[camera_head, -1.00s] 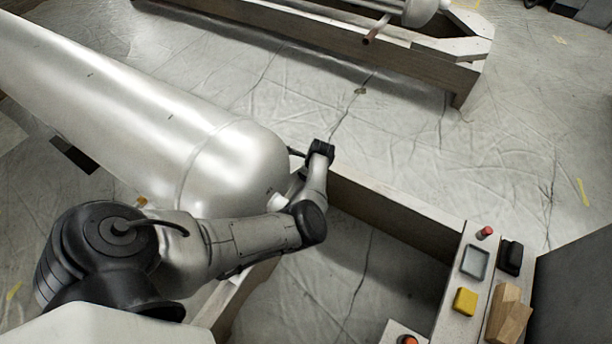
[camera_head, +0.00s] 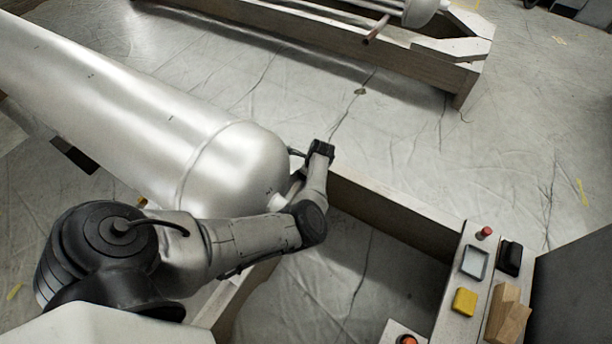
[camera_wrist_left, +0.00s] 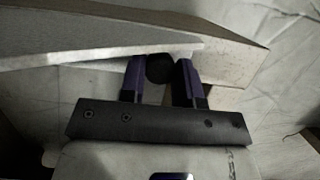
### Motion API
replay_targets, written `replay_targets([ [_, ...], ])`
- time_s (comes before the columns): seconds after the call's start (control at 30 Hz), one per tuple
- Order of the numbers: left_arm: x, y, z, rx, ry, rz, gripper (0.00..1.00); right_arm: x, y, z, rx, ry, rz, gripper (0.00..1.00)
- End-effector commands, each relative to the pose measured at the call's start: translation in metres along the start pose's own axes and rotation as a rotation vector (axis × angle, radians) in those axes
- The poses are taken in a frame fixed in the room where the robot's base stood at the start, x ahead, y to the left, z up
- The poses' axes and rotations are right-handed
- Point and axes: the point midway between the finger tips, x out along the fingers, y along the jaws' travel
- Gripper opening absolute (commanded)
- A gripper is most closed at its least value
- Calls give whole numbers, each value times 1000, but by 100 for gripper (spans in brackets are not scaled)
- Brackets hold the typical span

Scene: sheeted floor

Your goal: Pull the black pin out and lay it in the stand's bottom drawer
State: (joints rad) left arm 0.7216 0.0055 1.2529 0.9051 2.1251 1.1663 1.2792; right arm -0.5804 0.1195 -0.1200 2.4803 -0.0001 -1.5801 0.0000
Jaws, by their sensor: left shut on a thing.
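My left gripper (camera_head: 306,153) is at the rounded end of the big silver tank in the head view, with its dark fingers turned toward the tank. In the left wrist view its two purple-and-black fingers (camera_wrist_left: 161,82) are closed on the sides of a round black piece, the black pin (camera_wrist_left: 159,68). Only the pin's rounded end shows, beside a pale beam; whether the rest is still seated in something is hidden. In the head view I cannot tell the pin from the dark fingers. The stand's bottom drawer cannot be made out. My right gripper is in neither view.
The silver tank (camera_head: 150,110) fills the left. A wooden beam (camera_head: 390,213) runs from the gripper to a panel (camera_head: 455,310) with a red button (camera_head: 484,232), yellow block (camera_head: 465,301) and wooden blocks (camera_head: 508,316). Another wooden frame (camera_head: 330,50) lies behind. Sheeted floor between is clear.

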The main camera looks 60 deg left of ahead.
Motion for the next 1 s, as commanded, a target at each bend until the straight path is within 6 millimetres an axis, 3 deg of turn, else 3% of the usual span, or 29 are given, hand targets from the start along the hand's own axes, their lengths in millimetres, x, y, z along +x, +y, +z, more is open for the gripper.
replay_targets([
  [1.0,-30,0,9,0,0,-1,0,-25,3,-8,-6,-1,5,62],
])
